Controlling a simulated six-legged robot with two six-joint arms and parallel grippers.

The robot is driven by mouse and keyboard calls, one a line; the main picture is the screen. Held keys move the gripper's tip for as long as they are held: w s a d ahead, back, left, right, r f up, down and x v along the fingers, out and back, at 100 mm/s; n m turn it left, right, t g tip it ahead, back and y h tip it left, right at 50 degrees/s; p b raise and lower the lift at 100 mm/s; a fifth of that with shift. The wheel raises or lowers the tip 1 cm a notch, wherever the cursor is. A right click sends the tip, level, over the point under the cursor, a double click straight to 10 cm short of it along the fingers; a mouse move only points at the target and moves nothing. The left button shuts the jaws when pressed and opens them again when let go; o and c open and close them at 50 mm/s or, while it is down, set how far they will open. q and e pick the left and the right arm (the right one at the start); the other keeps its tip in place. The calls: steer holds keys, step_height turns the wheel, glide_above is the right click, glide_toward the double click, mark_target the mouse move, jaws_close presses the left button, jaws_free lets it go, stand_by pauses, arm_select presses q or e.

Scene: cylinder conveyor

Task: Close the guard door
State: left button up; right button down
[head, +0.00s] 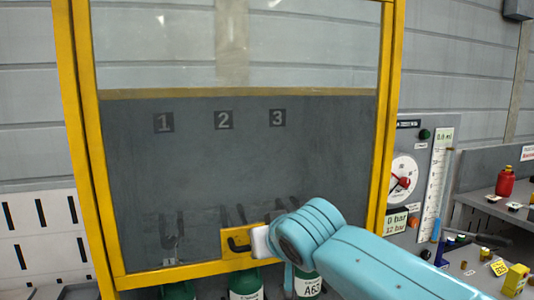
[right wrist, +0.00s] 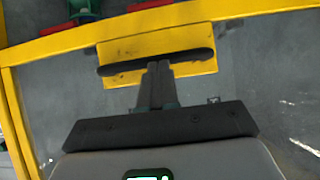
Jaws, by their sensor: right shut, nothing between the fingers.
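The guard door is a clear panel in a yellow frame (head: 240,93), filling the middle of the head view. Its yellow bottom bar (head: 170,274) runs above the tops of green cylinders. A yellow plate with a dark handle (head: 238,245) sits on the bottom bar; the handle also shows in the right wrist view (right wrist: 190,58). My right gripper (right wrist: 158,66) is shut and empty, its fingertips at the handle's edge. I cannot tell whether they touch it. In the head view my right arm hides the fingers and part of the plate. My left gripper is out of view.
Green cylinders (head: 245,284) stand below and behind the door. Number plates 1, 2 and 3 (head: 223,120) show through the panel. A gauge panel (head: 404,180) stands right of the frame, beside a bench with a red bottle (head: 505,182) and small parts.

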step_height(320, 180, down, 32)
steer(key=b, duration=2.7)
steer(key=shift+b, duration=0.35)
steer(key=shift+w+r, duration=0.1)
